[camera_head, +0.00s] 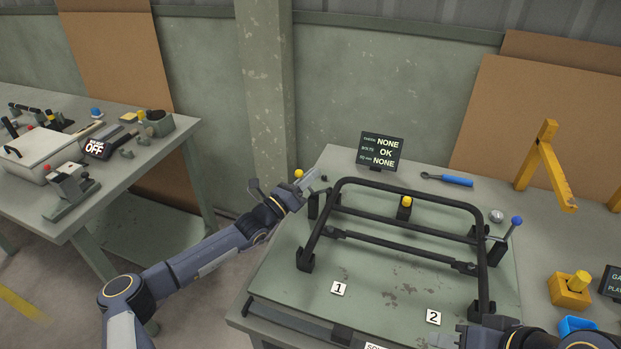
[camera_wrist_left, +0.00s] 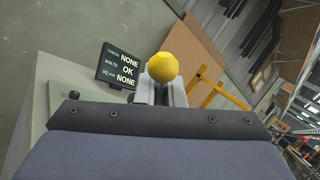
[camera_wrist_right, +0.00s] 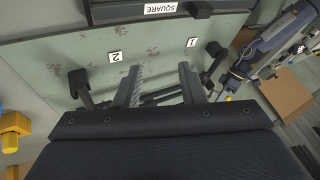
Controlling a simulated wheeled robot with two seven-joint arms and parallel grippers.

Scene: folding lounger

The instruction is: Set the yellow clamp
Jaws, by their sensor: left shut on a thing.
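The yellow clamp's round knob (camera_head: 299,174) shows at the far left corner of the black tube frame (camera_head: 430,197) on the bench. My left gripper (camera_head: 309,179) is shut on the clamp's handle. In the left wrist view the yellow knob (camera_wrist_left: 163,67) sits at the fingertips; the lever and clamp base are mostly hidden. A second yellow knob (camera_head: 407,201) stands on a black block at the frame's rear middle. A blue-knobbed clamp (camera_head: 516,221) stands at the right, its lever tilted up. My right gripper (camera_wrist_right: 160,85) is open and empty above the bench front.
A display (camera_head: 380,151) reads NONE, OK, NONE. A blue-handled tool (camera_head: 447,180), a yellow angled stand (camera_head: 546,166), a yellow block with a peg (camera_head: 571,289) and a blue bin (camera_head: 577,325) lie around the frame. The bench by labels 1 and 2 is clear.

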